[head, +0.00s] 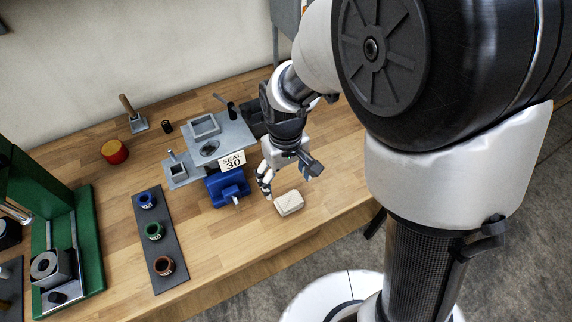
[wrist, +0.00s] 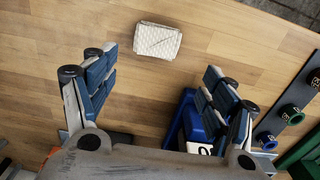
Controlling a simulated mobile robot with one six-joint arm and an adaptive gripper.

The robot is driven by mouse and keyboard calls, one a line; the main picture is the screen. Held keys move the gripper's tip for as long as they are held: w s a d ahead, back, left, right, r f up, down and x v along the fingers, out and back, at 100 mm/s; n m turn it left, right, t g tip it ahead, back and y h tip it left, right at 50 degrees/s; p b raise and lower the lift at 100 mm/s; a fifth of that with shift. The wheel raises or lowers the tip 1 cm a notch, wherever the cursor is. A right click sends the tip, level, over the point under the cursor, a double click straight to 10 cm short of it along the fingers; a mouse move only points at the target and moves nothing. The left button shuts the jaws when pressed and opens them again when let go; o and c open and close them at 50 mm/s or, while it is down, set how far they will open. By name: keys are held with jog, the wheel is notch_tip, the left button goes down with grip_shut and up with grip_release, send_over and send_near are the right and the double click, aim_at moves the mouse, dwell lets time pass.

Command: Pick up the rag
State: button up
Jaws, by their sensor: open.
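The rag (head: 289,202) is a small cream folded cloth lying flat on the wooden bench near its front edge. In the wrist view the rag (wrist: 158,40) shows at the top, a little beyond the fingertips and between their lines. My gripper (head: 285,178) is above the bench, just behind the rag in the head view. In the wrist view my gripper (wrist: 152,75) has its two blue-padded fingers spread wide with nothing between them. The rag is apart from both fingers.
A blue vise (head: 227,187) stands left of my gripper, close to one finger in the wrist view. A "SEAL 30" sign (head: 232,162) is behind it. A dark strip (head: 162,270) holds blue, green and brown cups. A green press frame (head: 90,240) is far left. Bench around the rag is clear.

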jog(key=b, duration=0.1)
send_over(289, 200)
jog(key=f, duration=0.4)
jog(key=shift+w+a+f, duration=0.15)
jog(key=shift+w+a, duration=0.05)
jog(key=shift+a, duration=0.2)
jog(key=f+b, duration=0.2)
jog(key=f, duration=0.3)
jog(key=shift+s+d+f+b, duration=0.15)
jog(key=shift+s+d+b, duration=0.05)
jog(key=shift+d+b, duration=0.2)
jog(key=shift+c, duration=0.6)
jog(key=c, duration=0.9)
jog(key=shift+r, duration=0.25)
notch_tip(289, 200, up, 20)
jog(key=p, duration=0.7)
jog(key=shift+f, duration=0.1)
